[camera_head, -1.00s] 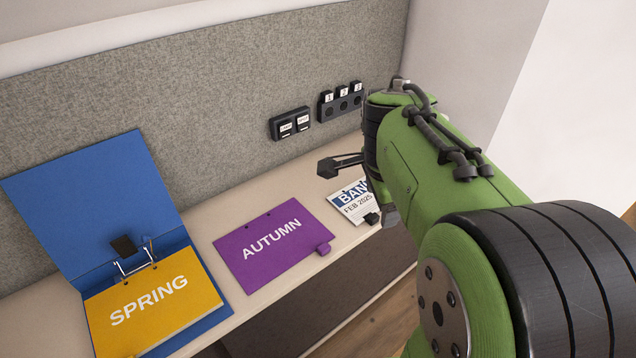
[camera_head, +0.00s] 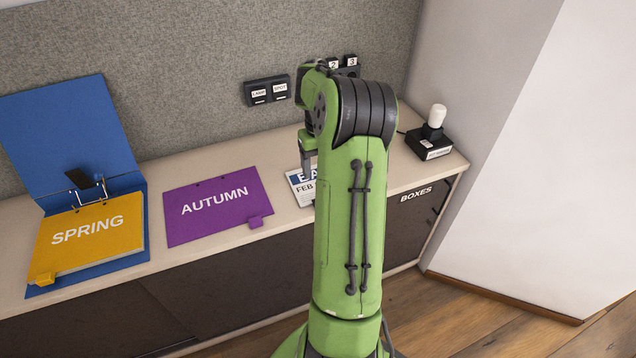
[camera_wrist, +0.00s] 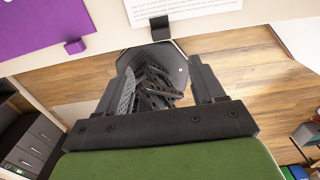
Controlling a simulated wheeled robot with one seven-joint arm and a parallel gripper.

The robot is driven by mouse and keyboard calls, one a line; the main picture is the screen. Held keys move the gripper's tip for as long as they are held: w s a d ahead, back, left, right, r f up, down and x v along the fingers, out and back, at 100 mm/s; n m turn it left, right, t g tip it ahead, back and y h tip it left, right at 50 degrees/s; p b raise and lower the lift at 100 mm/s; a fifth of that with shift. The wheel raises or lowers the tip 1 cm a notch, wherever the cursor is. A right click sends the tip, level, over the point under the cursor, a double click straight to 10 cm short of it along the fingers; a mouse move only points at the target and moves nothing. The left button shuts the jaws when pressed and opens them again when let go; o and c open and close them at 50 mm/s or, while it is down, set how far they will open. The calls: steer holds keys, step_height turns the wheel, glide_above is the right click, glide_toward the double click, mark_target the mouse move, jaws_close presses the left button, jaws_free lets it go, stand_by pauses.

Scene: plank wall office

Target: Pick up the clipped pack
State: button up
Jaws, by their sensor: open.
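A purple AUTUMN pack (camera_head: 192,228) lies left of the clipped pack. A yellow SPRING pack (camera_head: 62,243) sits in an open blue binder (camera_head: 70,125). Labelled switches (camera_head: 268,92) are on the grey panel. A black box with a white knob (camera_head: 430,142) stands at right.

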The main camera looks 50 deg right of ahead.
step_height(320, 180, down, 14)
steer(key=b, duration=0.4)
steer(key=shift+s+d, duration=0.1)
steer(key=shift+s, duration=0.05)
steer(key=shift+r, duration=0.1)
steer(key=shift+c, duration=0.9)
jaws_close()
